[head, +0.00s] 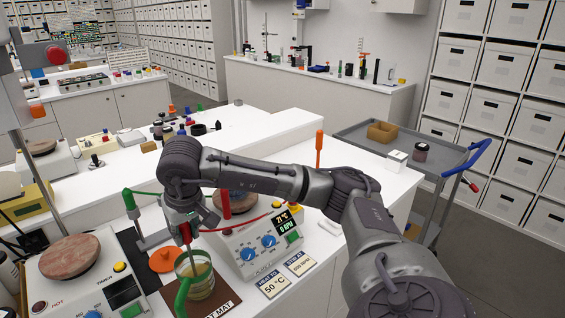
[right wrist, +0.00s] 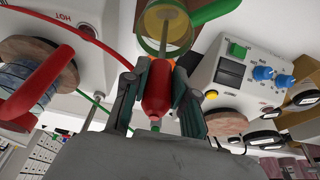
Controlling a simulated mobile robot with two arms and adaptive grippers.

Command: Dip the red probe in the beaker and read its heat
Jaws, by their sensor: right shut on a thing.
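My right gripper (head: 186,228) is shut on the red probe (head: 187,234), above the beaker with the green handle (head: 183,292). In the right wrist view the probe's red handle (right wrist: 157,92) sits between both fingers. Its thin metal rod runs into the mouth of the beaker (right wrist: 148,22), which holds yellowish liquid. I cannot tell how deep the tip is. The beaker stands on a brown mat (head: 225,301). A red cable runs from the probe to the right. The display (head: 286,224) on the right hotplate seems to read 71 °C and 0 RPM. My left gripper is not in view.
The right hotplate (head: 262,243) carries a red-handled vessel (head: 226,205). The left hotplate (head: 70,252) has a bare top. A green probe (head: 130,202) stands behind the beaker, near an orange disc (head: 165,260). Cards, one reading 50 °C (head: 272,287), lie at the front.

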